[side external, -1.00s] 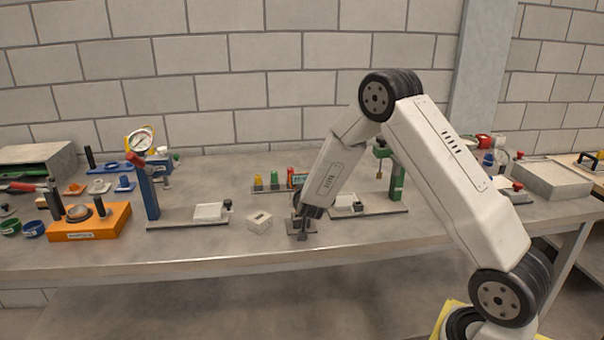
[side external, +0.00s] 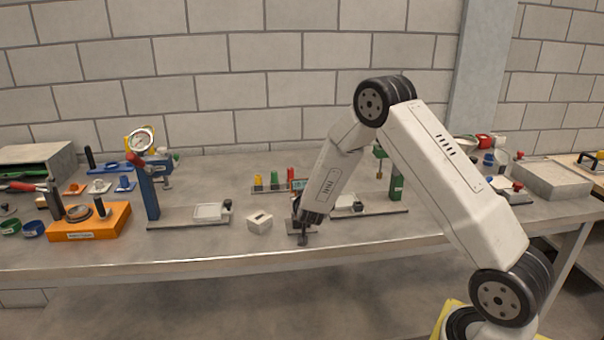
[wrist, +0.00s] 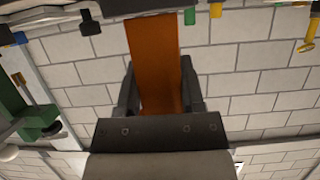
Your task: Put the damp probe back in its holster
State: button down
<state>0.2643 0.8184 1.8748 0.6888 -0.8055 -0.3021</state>
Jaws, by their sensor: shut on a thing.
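My gripper (side external: 302,238) reaches down low over the front middle of the bench in the side view. In the wrist view its two dark jaws (wrist: 160,88) are shut on a flat orange bar-shaped thing (wrist: 154,45), which extends away from the palm. It may be the damp probe; its far end is out of frame. In the side view the held thing is not clearly visible.
A blue-post stand (side external: 148,193) with a dial is at left, beside an orange box (side external: 90,222). A green-post stand (side external: 396,186) is behind my arm at right. Small yellow, green and red items (side external: 274,181) stand behind.

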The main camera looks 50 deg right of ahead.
jog(key=shift+c, duration=0.6)
grip_release()
jog(key=shift+s+a, duration=0.1)
jog(key=v, duration=0.7)
jog(key=shift+s+a+r, duration=0.2)
